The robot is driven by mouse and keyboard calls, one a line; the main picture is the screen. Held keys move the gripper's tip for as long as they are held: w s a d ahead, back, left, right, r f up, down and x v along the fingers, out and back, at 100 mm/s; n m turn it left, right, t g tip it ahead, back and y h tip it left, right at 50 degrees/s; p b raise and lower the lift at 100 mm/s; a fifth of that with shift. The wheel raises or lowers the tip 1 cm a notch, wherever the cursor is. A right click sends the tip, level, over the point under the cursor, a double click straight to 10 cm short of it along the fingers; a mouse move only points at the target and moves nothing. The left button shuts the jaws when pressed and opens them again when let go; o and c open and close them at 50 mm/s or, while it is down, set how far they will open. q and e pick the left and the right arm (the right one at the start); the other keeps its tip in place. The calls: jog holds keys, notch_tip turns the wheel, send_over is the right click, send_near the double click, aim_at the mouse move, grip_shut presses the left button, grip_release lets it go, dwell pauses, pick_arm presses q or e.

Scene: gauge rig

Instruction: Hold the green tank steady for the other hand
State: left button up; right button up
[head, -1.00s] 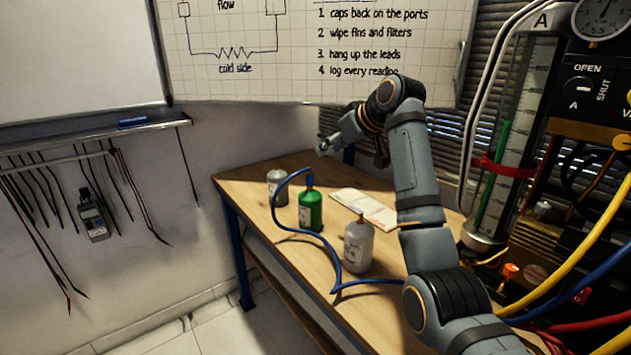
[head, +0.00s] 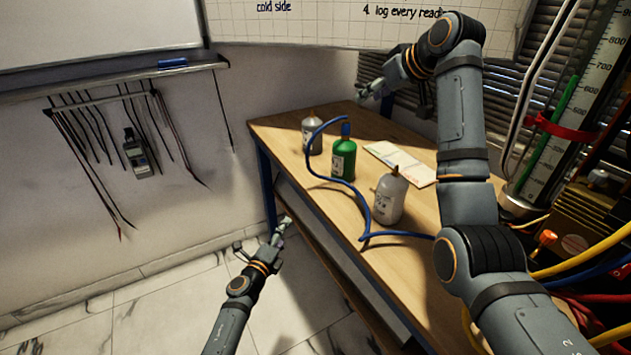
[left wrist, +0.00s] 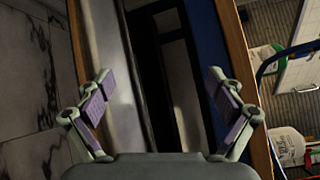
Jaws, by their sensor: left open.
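The green tank (head: 343,160) stands upright on the wooden bench between a grey tank (head: 312,135) and a white tank (head: 390,199). A blue hose (head: 362,212) runs from its top over the bench. My left gripper (head: 279,231) is off the bench's left side, apart from the tank; the left wrist view shows its fingers (left wrist: 160,92) spread, with nothing between them. My right gripper (head: 366,93) is above the bench's far end, away from the green tank; its jaws are too small to read. The white tank also shows at the left wrist view's right edge (left wrist: 288,146).
An open booklet (head: 401,164) lies right of the green tank. The bench edge (head: 318,214) lies between my left gripper and the tanks. Leads and a meter (head: 138,154) hang on the wall. A gauge rig with cables stands at right.

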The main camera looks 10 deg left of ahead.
pick_arm(q)
jog(key=w+d+r+m+h, duration=0.1)
jog(key=r+m, duration=0.1)
jog(key=r, duration=0.1)
jog(key=d+r+m+h, duration=0.1)
jog(key=d+r+m, duration=0.1)
jog(key=r+m, duration=0.1)
jog(key=w+d+r+m+h, duration=0.1)
jog(key=d+r+m, duration=0.1)
jog(key=r, duration=0.3)
jog(key=shift+w+m+h, duration=0.3)
jog(key=shift+w+m, duration=0.05)
jog(key=shift+m, duration=0.25)
jog(key=m+g+h, duration=0.2)
jog(key=m, duration=0.7)
send_near(337, 165)
jog(key=shift+f, duration=0.4)
jog(key=shift+d+r+m, duration=0.15)
jog(key=shift+r+m, duration=0.25)
jog(key=shift+m, duration=0.1)
jog(key=x, duration=1)
jog(key=shift+w, duration=0.35)
jog(key=c, duration=1.8)
jog(key=o, duration=1.1)
jog(key=c, duration=0.8)
